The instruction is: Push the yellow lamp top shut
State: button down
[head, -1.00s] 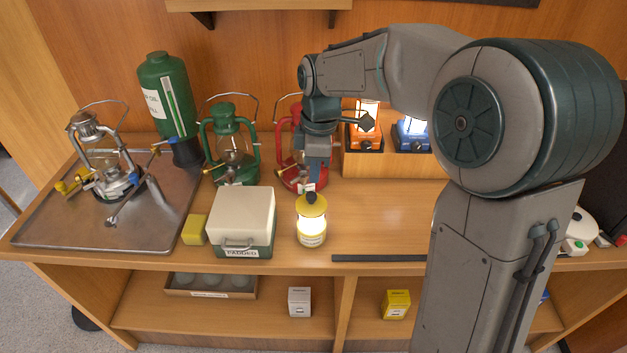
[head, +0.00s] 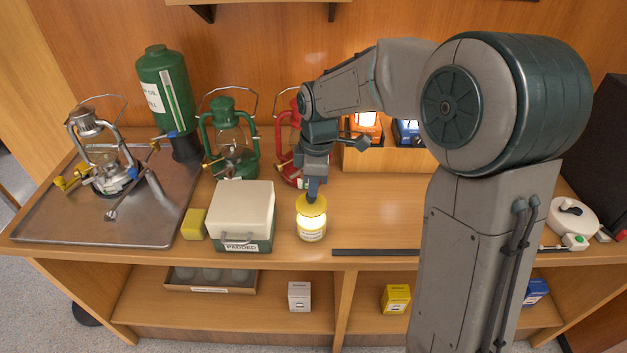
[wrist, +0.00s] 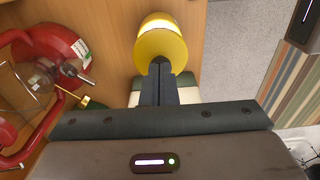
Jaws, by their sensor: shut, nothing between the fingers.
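The yellow lamp (head: 311,222) stands upright and lit on the counter, right of the padded box. Its yellow top (head: 311,205) shows as a round cap; in the wrist view the yellow top (wrist: 160,48) lies just beyond my fingertips. My gripper (head: 312,196) is shut and empty, pointing down with its fingertips at the lamp's top. In the wrist view the shut fingers (wrist: 160,68) overlap the near edge of the top. I cannot tell for sure whether they press on it. The black knob on the top is hidden behind the fingers.
A white-lidded padded box (head: 243,212) and a yellow block (head: 194,224) stand left of the lamp. A red lantern (head: 290,150) is close behind my gripper, a green lantern (head: 232,150) beside it. A dark strip (head: 375,253) lies at the counter's front edge.

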aim_at(314, 200)
notch_tip(314, 200, down, 5)
jog(key=shift+r+b, duration=0.15)
jog(key=shift+b, duration=1.05)
jog(key=shift+s, duration=0.2)
jog(key=shift+f, duration=0.2)
jog(key=shift+r+p, duration=0.45)
notch_tip(314, 200, up, 14)
jog(key=d+p, duration=0.1)
jog(key=shift+w, duration=0.2)
